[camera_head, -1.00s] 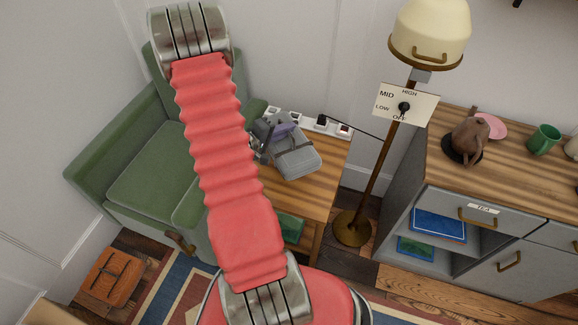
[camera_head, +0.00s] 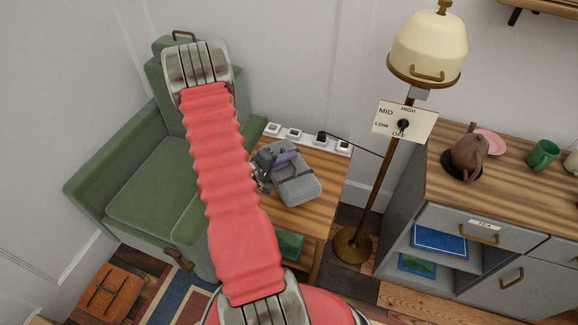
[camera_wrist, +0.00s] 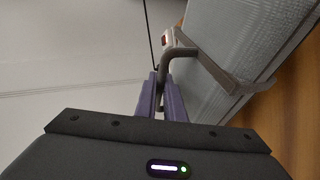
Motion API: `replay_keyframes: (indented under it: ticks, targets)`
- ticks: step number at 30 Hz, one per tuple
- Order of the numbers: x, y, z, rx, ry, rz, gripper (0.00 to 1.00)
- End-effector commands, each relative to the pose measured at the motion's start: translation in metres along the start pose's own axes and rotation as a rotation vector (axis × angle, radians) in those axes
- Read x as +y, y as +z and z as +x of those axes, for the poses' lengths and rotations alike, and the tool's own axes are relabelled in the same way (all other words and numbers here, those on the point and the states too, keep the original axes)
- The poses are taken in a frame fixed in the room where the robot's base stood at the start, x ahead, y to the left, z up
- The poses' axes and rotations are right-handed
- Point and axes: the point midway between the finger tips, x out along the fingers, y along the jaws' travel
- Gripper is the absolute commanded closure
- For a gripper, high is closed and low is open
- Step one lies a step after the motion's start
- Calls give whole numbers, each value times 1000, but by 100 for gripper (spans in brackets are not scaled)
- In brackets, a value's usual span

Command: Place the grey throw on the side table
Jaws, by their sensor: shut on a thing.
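The grey throw (camera_head: 299,190) is a folded bundle with a strap and a handle, over the wooden side table (camera_head: 336,178) between the green armchair and the lamp. It looks very low over the tabletop or on it; I cannot tell if it touches. My gripper (camera_head: 284,158) is shut on the throw's handle, at the bundle's upper left. In the wrist view, the purple fingers of my gripper (camera_wrist: 162,88) close around the grey handle, and the throw (camera_wrist: 228,45) lies to the right, with wood beyond it.
A power strip (camera_head: 296,134) with plugs runs along the table's back edge. A floor lamp (camera_head: 352,246) stands just right of the table. The green armchair (camera_head: 150,185) is close on the left. A grey cabinet (camera_head: 440,185) with a teapot (camera_head: 469,153) stands at the right.

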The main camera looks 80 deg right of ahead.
Motion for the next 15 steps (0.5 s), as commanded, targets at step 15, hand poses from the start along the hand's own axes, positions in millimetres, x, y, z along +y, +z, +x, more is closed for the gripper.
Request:
replay_keyframes:
  ticks: [15]
  targets:
    - [-9,1,4,-1,2,-1,100]
